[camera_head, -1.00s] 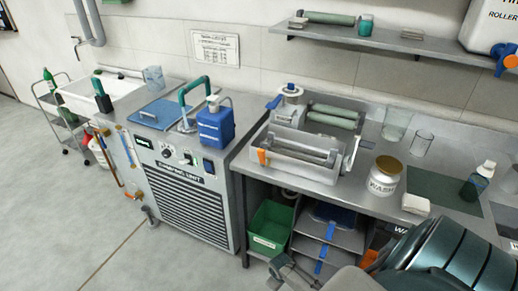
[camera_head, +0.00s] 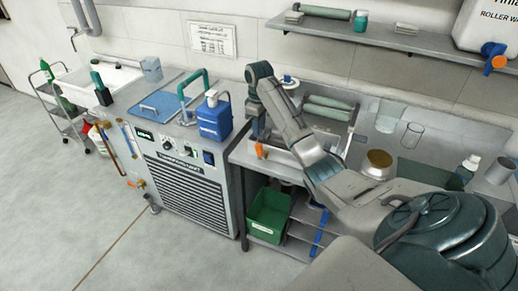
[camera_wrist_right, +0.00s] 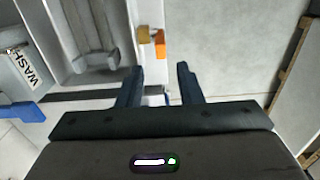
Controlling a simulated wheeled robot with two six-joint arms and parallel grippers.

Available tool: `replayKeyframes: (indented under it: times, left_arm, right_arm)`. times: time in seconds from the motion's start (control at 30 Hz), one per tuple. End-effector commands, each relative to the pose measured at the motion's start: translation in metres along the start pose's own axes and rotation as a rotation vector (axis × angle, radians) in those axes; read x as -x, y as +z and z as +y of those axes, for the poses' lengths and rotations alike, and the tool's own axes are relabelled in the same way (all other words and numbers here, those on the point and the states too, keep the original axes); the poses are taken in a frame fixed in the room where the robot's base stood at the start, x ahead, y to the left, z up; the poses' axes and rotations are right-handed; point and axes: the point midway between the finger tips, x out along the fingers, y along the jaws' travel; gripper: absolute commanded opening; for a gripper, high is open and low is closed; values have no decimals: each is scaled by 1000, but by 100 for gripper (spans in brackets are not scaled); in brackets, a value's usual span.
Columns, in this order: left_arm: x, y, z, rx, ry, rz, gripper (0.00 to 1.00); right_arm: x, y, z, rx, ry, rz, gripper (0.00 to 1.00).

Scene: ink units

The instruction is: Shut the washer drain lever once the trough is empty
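The washer trough (camera_head: 290,155) is a grey basin with a roller on the steel counter, partly hidden behind my right arm. An orange drain lever (camera_head: 260,150) is at its front left corner. In the right wrist view the orange lever (camera_wrist_right: 159,43) shows beside a brass-coloured fitting (camera_wrist_right: 148,34), ahead of the fingertips and apart from them. My right gripper (camera_head: 258,128) points down above the lever; in the wrist view its two fingers (camera_wrist_right: 159,76) are spread with nothing between them. Whether liquid is in the trough, I cannot tell. My left gripper is not in view.
A blue jug (camera_head: 214,122) stands on the grey cabinet (camera_head: 190,185) just left of the trough. A brass-lidded jar (camera_head: 378,164) and clear beaker (camera_head: 412,136) stand right. A green crate (camera_head: 269,214) sits below.

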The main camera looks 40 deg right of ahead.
Motion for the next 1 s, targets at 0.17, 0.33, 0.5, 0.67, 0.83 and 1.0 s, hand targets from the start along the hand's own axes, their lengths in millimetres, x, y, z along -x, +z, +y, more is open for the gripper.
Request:
replayKeyframes:
  times: [0.17, 0.33, 0.5, 0.67, 0.83, 1.0]
  left_arm:
    - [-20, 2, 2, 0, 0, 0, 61]
    - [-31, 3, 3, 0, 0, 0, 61]
    - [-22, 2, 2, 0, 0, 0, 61]
    - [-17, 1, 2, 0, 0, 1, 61]
    - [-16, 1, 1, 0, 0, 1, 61]
    - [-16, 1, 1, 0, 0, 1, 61]
  right_arm:
    - [-21, 0, 0, 0, -1, -1, 33]
    - [-47, 0, -1, 0, -2, -2, 33]
    - [-74, 1, -1, -1, -2, -3, 33]
    - [-96, 0, -1, -2, -1, -2, 33]
    - [-106, 0, -1, -1, 0, 0, 33]
    - [-108, 0, 0, -1, 1, 0, 33]
